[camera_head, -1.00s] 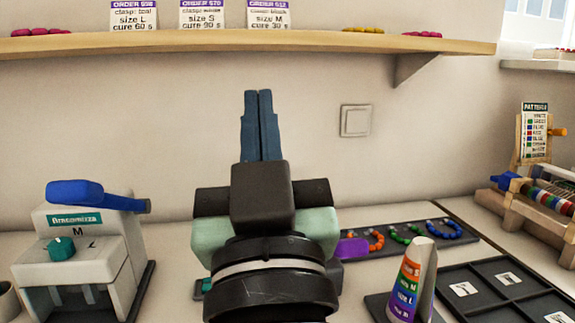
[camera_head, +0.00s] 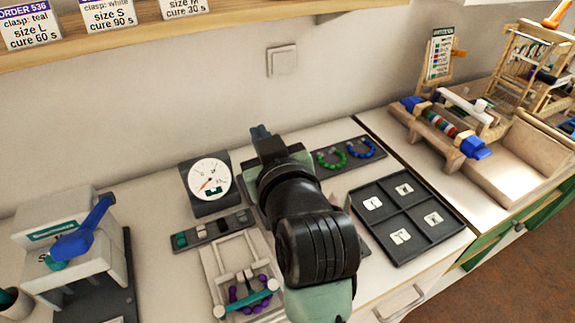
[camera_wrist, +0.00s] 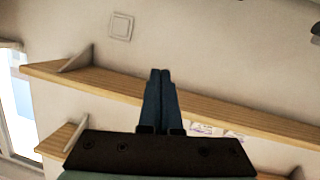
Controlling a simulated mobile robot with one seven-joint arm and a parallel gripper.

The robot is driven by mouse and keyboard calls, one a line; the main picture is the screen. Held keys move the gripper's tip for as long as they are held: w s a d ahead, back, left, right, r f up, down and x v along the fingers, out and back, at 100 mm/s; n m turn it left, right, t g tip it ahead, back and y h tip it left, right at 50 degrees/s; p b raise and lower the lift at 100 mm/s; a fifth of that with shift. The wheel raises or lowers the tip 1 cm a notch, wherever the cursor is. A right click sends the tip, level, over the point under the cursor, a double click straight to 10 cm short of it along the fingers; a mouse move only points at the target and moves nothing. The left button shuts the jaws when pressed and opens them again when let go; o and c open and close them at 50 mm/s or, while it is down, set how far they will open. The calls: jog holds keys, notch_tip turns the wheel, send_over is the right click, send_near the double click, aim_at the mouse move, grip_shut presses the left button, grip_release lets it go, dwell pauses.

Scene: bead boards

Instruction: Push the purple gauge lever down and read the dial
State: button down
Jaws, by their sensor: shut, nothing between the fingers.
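The gauge dial (camera_head: 208,180) is a round white face in a dark housing, standing at the back of the table. Its red needle points to the lower left, but the numbers are too small to read. I cannot make out the purple gauge lever now; my arm covers the area right of the dial. My gripper (camera_head: 260,132) is shut and empty, to the right of the dial in the head view and above the table. In the wrist view the shut fingers (camera_wrist: 160,75) show against the wall and shelf, with no gauge in sight.
A white press with a blue handle (camera_head: 82,230) stands left. A bead frame with purple beads (camera_head: 210,268) and a dark strip (camera_head: 212,232) lie in front of the dial. A black divided tray (camera_head: 392,218) is right of my arm. A shelf (camera_head: 150,38) overhangs the back.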

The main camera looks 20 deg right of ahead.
jog(key=s+d+f+g+y+p, duration=0.2)
jog(key=s+g+p, duration=0.4)
jog(key=p, duration=1.1)
jog(key=shift+s+d+f, duration=0.25)
jog(key=shift+s+d, duration=0.55)
jog(key=shift+w, duration=0.1)
jog(key=p+x, duration=0.2)
jog(key=x, duration=0.7)
jog(key=shift+w+f, duration=0.2)
jog(key=shift+f, duration=0.2)
jog(key=shift+s+d+f+p, duration=0.1)
jog(key=shift+s+f+p, duration=0.2)
jog(key=shift+f, duration=0.25)
jog(key=shift+s+f+p, duration=0.15)
jog(key=shift+s+f, duration=0.2)
jog(key=shift+f, duration=0.25)
jog(key=shift+s+f, duration=0.4)
jog(key=shift+f, duration=0.2)
jog(key=shift+f, duration=0.15)
